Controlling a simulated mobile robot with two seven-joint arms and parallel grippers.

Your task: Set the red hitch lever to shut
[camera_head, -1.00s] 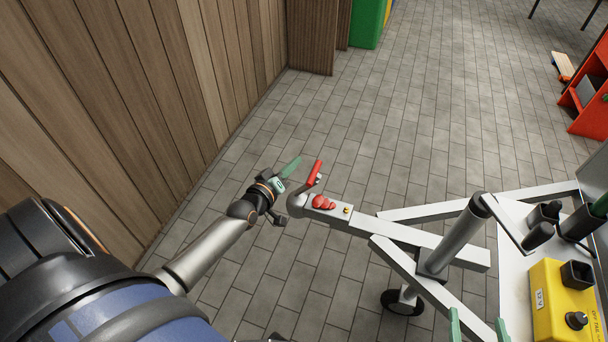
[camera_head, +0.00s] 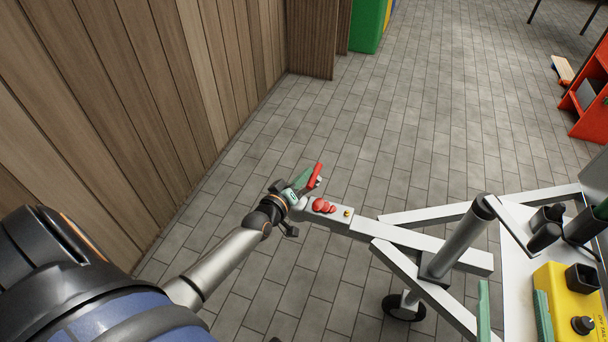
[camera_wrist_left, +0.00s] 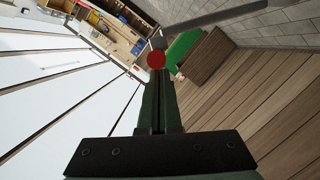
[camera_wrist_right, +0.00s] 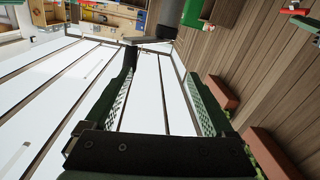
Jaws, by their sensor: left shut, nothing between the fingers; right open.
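The red hitch lever (camera_head: 316,174) stands up at an angle from the head of the pale trailer coupler (camera_head: 338,213), at the left end of the drawbar. My left gripper (camera_head: 304,179) is shut and empty, its green fingers right beside the lever on its left. In the left wrist view a round red end, likely the lever's (camera_wrist_left: 156,60), shows just beyond the closed fingertips (camera_wrist_left: 158,78); I cannot tell whether they touch. My right gripper (camera_head: 513,308) is open and empty at the lower right, far from the lever; its spread fingers fill the right wrist view (camera_wrist_right: 160,75).
A grey jack post (camera_head: 455,238) rises from the frame. A yellow box (camera_head: 569,290) stands at right.

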